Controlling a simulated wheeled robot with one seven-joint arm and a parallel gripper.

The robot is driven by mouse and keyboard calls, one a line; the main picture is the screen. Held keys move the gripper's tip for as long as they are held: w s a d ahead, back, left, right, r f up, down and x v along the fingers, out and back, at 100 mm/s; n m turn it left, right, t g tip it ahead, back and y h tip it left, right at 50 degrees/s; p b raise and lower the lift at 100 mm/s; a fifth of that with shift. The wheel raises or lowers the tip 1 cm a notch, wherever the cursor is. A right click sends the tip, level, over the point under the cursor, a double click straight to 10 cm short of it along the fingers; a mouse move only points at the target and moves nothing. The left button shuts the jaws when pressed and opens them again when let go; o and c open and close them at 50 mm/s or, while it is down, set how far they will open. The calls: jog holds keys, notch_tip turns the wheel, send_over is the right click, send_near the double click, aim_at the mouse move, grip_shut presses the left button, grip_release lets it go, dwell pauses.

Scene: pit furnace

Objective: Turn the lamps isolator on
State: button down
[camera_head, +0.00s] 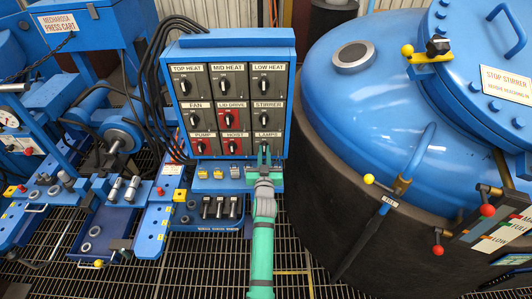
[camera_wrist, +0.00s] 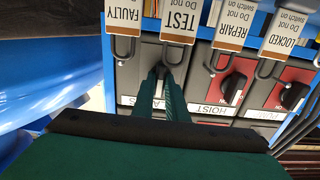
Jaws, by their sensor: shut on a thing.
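The lamps isolator (camera_head: 275,146) is the bottom right switch on the blue panel (camera_head: 238,43), under the LAMPS label (camera_head: 268,134). My gripper (camera_head: 264,153) reaches up to it from below, and its green fingers cover most of the switch. The wrist view shows the panel upside down. There my gripper (camera_wrist: 163,82) has its fingers closed together on the dark lamps knob, on the grey plate (camera_wrist: 132,78). The fingers hide most of the knob and part of its label, so I cannot tell which way it is turned.
The red-plated hoist isolator (camera_wrist: 232,86) is beside the lamps one. Hanging tags, including TEST (camera_wrist: 180,22) and FAULTY (camera_wrist: 124,16), are close to my fingers. The large blue furnace vessel (camera_head: 350,110) stands right of the panel. Black cables (camera_head: 148,75) run along its left.

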jog(key=shift+s+d+f, duration=0.1)
jog(key=shift+d+f, duration=0.2)
jog(key=shift+f, duration=0.25)
jog(key=c, duration=2)
grip_release()
jog(key=shift+c, duration=0.2)
jog(key=shift+a+r, duration=0.2)
jog(key=shift+r, duration=0.1)
jog(key=s, duration=1)
jog(key=shift+s, duration=0.3)
